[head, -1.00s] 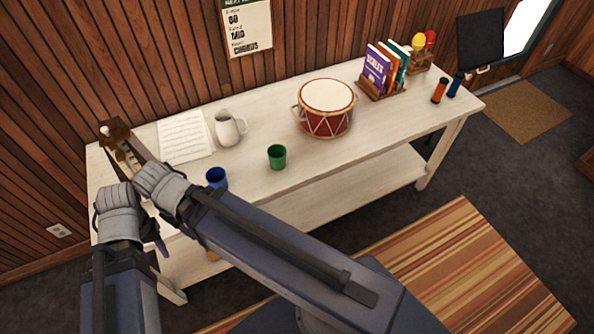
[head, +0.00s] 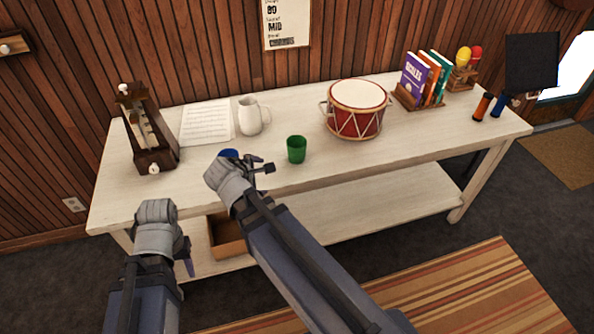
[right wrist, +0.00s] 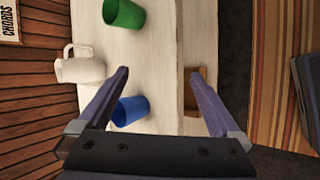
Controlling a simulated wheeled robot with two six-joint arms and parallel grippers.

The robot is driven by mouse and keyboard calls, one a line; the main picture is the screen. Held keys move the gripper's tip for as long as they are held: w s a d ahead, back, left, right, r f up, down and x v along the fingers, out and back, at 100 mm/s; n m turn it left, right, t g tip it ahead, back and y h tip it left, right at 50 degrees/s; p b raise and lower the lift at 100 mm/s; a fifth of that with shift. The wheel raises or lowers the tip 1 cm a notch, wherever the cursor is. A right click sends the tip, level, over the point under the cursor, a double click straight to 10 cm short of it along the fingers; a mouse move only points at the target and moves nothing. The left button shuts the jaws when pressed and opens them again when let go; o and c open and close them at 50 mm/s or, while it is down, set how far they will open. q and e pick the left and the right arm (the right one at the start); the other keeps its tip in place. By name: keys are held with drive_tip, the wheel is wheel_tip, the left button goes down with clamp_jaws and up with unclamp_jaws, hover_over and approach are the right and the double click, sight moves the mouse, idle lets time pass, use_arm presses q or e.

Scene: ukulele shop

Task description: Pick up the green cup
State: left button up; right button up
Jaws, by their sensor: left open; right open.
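The green cup (head: 296,149) stands upright on the white table (head: 378,158), left of the drum. It also shows at the top of the right wrist view (right wrist: 124,13), cut by the frame edge. My right gripper (head: 264,164) is open and empty, left of the green cup and in front of the blue cup, apart from the green cup. In the right wrist view its two fingers (right wrist: 158,75) are spread wide. My left gripper (head: 185,254) is low, in front of the table's front left part. It is open, its fingers partly hidden by the wrist.
A blue cup (head: 228,154) is partly hidden behind my right gripper. A white pitcher (head: 250,116) stands behind, a red drum (head: 356,110) right of the green cup, and a metronome (head: 150,130) at left. The table's front right stretch is clear.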

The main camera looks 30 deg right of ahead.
sight(293, 150)
drive_tip(key=w+d+f+n+t+h+b, duration=0.1)
drive_tip(key=d+n+b, duration=0.1)
drive_tip(key=b, duration=0.1)
drive_tip(key=w+d+f+n+t+h+b, duration=0.1)
drive_tip(key=w+d+f+n+b, duration=0.1)
drive_tip(key=d, duration=0.1)
drive_tip(key=w+d+f+n+h+b, duration=0.1)
drive_tip(key=w+d+f+n+b, duration=0.1)
drive_tip(key=d+b, duration=0.1)
drive_tip(key=shift+d+t+b, duration=0.15)
drive_tip(key=shift+t+b, duration=0.2)
drive_tip(key=shift+t, duration=0.05)
drive_tip(key=w+d+n+t+b, duration=0.1)
drive_tip(key=n+b, duration=0.1)
drive_tip(key=d+f+n+h+b, duration=0.1)
drive_tip(key=d+n+b, duration=0.1)
drive_tip(key=w+d+n+t+h+b, duration=0.1)
drive_tip(key=d+n+b, duration=0.1)
drive_tip(key=b, duration=0.1)
drive_tip(key=shift+w+f+n+t, duration=0.25)
drive_tip(key=shift+w+n+t, duration=0.05)
drive_tip(key=shift+w+n, duration=0.1)
drive_tip(key=shift+w+d+n+b, duration=0.15)
drive_tip(key=shift+d+n+b, duration=0.15)
drive_tip(key=shift+n, duration=0.4)
use_arm(q)
wheel_tip(293, 150, down, 19)
use_arm(e)
drive_tip(key=shift+r+t, duration=0.15)
drive_tip(key=shift+t, duration=0.15)
